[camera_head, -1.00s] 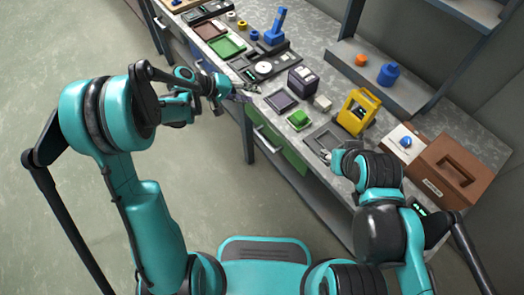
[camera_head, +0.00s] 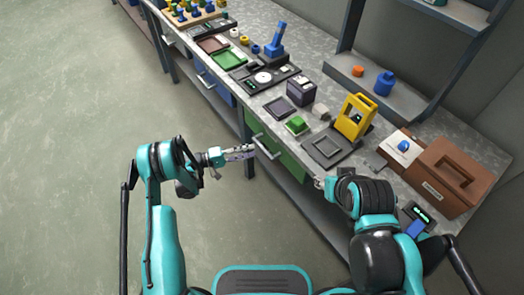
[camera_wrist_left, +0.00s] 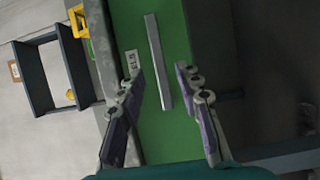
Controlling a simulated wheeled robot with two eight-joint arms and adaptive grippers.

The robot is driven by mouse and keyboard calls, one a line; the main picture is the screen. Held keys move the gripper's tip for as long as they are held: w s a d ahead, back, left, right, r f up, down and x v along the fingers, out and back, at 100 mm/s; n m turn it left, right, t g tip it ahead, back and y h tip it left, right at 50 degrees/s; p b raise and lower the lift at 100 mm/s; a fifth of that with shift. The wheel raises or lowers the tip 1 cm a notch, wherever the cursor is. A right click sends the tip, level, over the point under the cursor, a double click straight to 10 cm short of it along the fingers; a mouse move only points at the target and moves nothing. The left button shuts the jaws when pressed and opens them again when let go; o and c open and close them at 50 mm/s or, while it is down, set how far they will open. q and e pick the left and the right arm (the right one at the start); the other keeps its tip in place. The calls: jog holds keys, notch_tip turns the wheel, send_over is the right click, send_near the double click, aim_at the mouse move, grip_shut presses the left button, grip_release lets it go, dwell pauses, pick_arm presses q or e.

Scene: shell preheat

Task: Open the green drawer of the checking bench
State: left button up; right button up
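The green drawer (camera_head: 289,163) sits in the front of the checking bench and looks shut, its face flush with the bench front. Its pale bar handle (camera_head: 267,147) runs along the face, and it also shows in the left wrist view (camera_wrist_left: 157,60). My left gripper (camera_head: 252,151) is in front of the drawer, close to the handle. In the left wrist view its two fingers (camera_wrist_left: 160,69) are apart, one on each side of the handle, with nothing held. My right gripper (camera_head: 319,183) is by the bench's front edge; its fingers are mostly hidden by its wrist.
A blue drawer (camera_head: 215,87) is farther left along the bench. On the bench top (camera_head: 425,115) are a green block (camera_head: 297,124), a dark tray (camera_head: 327,147), a yellow frame (camera_head: 355,118) and a brown box (camera_head: 447,180). The floor (camera_head: 70,110) left of the bench is clear.

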aim_at(261, 149)
pick_arm(q)
jog(key=x, duration=0.6)
jog(key=shift+d, duration=0.15)
grip_shut()
